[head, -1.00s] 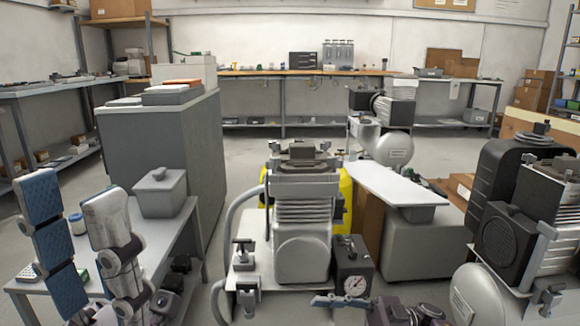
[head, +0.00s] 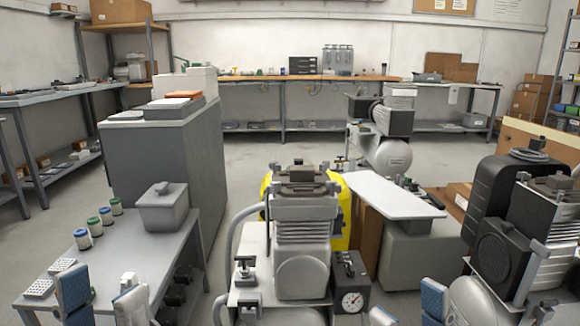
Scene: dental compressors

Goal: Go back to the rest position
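My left gripper (head: 101,282) is at the bottom left of the head view, with its two blue-padded fingers pointing up and apart. It is open, with nothing between the fingers, in front of the left grey table (head: 150,252). My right gripper (head: 407,305) is at the bottom edge, right of the middle. Its two fingertips are spread apart with nothing between them, and the rest of it is cut off by the frame. It shows in front of the floor between two compressors.
A compressor (head: 302,232) with a gauge (head: 351,300) stands in the middle, close by. Another compressor (head: 540,215) stands at the right. A lidded grey bin (head: 163,207) and several small jars (head: 82,239) are on the left table. Open floor (head: 260,165) lies behind.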

